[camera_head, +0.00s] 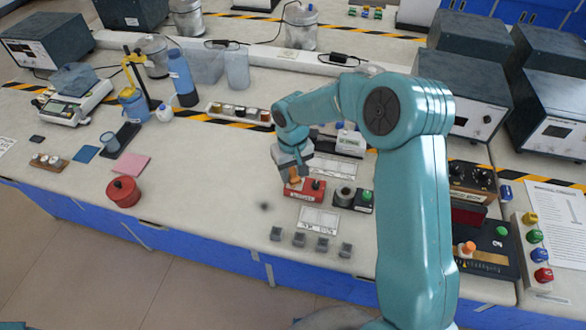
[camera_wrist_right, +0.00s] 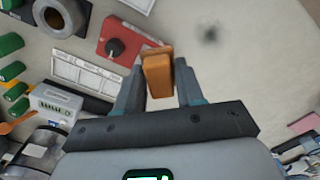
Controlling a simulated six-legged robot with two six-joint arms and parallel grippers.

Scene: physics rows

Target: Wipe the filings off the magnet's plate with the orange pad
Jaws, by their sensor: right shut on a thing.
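My right gripper (camera_head: 293,171) is shut on the orange pad (camera_head: 295,180), above the bench beside a red box with a black knob (camera_head: 308,193). In the right wrist view the pad (camera_wrist_right: 158,75) sits between the two fingers (camera_wrist_right: 158,88). A dark smudge (camera_head: 264,206), which looks like filings, lies on the pale surface left of the red box; it also shows in the wrist view (camera_wrist_right: 209,36). A grey metal cylinder with a round opening (camera_head: 344,195), perhaps the magnet, stands right of the red box. Its plate I cannot make out for certain. My left gripper is out of view.
A white framed panel (camera_head: 319,219) lies in front of the red box, with several small grey blocks (camera_head: 299,239) along the front edge. A red round pot (camera_head: 123,191) stands to the left. The surface between the pot and the smudge is clear.

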